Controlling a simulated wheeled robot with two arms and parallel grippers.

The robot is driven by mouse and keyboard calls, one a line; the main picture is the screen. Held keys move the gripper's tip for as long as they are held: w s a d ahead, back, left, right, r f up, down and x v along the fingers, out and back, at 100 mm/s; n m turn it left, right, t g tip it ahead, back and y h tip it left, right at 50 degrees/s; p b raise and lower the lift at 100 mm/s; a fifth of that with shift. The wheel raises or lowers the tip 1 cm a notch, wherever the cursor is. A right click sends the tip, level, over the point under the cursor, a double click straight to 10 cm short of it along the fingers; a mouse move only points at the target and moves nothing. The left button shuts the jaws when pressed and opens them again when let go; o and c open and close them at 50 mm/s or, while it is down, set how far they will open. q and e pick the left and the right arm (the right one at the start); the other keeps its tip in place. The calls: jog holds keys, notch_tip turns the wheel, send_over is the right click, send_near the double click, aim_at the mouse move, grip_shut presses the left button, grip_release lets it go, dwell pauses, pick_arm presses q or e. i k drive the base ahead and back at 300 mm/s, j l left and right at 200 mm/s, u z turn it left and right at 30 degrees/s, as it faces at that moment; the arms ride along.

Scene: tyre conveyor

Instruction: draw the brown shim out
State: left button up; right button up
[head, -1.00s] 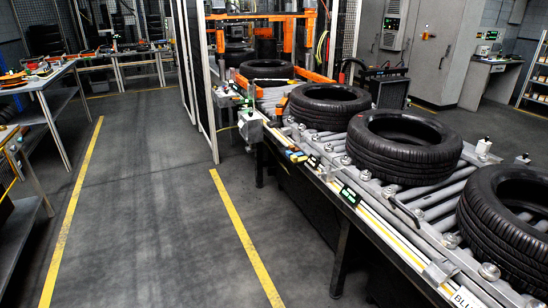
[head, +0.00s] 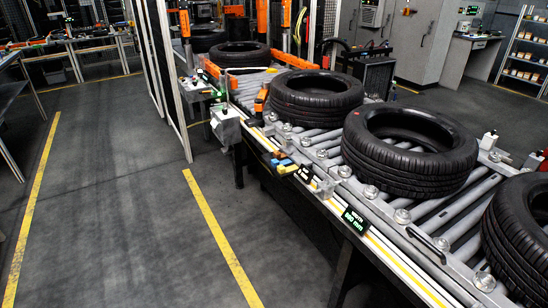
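I cannot make out a brown shim in the head view. Neither of my grippers is in view. The roller conveyor (head: 476,212) runs from the lower right to the back centre. Black tyres lie flat on it: one in the middle (head: 410,165), one behind it (head: 316,100), one farther back (head: 240,52) and one cut off at the right edge (head: 520,245). Gaps under and between the tyres are partly hidden.
An open floor aisle (head: 125,190) with yellow lines lies left of the conveyor. Workbenches (head: 75,50) stand at the back left. A mesh fence post (head: 167,80) rises beside the conveyor. A grey cabinet (head: 420,40) and shelving (head: 525,55) stand at the back right.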

aim_at(276, 154)
jog(key=i+j+z, duration=0.1)
jog(key=i+j, duration=1.15)
jog(key=i+j+z, duration=0.15)
jog(key=i+j, duration=0.45)
jog(key=i+j+z, duration=0.1)
jog(key=i+j, duration=0.5)
jog(key=j, duration=0.2)
